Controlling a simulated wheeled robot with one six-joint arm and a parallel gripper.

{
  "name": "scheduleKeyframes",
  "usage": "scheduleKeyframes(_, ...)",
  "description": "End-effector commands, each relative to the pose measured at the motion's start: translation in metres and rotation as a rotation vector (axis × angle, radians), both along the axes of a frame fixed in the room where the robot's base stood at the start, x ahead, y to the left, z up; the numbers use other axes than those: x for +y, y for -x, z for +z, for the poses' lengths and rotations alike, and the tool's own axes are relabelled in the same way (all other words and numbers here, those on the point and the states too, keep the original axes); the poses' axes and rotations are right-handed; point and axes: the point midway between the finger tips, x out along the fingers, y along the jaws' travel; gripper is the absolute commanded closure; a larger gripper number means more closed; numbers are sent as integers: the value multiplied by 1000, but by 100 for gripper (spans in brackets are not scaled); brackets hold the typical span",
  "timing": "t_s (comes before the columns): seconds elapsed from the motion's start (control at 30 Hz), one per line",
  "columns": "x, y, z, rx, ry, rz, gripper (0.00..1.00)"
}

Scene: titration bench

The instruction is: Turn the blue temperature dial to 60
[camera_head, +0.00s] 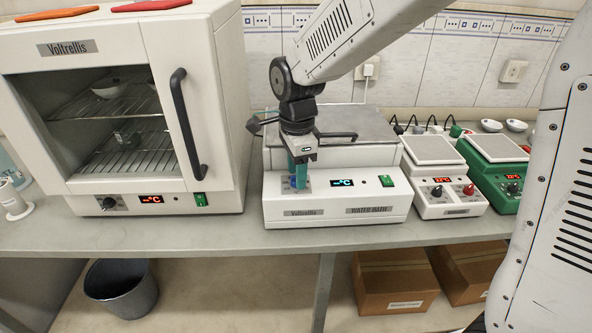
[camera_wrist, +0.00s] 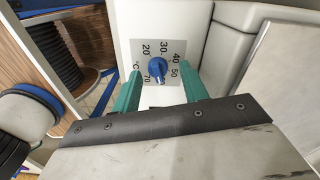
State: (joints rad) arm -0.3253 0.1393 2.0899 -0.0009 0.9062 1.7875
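The blue temperature dial (camera_wrist: 158,69) sits on the white front panel of the water bath (camera_head: 375,205). Its printed scale (camera_wrist: 162,49) shows 20, 30, 40, 50 and 70 in the wrist view; I cannot see the 60, and the knob may cover it. The pointer's exact setting is unclear. In the head view my gripper (camera_head: 300,178) hangs in front of the panel and partly hides the dial (camera_head: 293,182). I cannot tell whether the fingers touch it.
The water bath display (camera_head: 343,183) shows dashes and °C. A green switch (camera_head: 387,181) is to its right. A white oven (camera_head: 150,110) stands left. A white hotplate (camera_head: 442,190) with a red knob and a green hotplate (camera_head: 500,165) stand right. The bench front edge (camera_head: 230,240) is clear.

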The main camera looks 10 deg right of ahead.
Motion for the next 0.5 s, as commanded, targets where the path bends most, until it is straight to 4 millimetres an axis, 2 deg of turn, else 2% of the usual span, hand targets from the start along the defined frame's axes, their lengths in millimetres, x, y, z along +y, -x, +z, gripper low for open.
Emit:
scheduleKeyframes(0.27,0,1,2,3,0,1,56)
scheduleKeyframes(0.37,0,0,14,1,0,1,56)
scheduleKeyframes(0.5,0,0,39,0,-1,0,56)
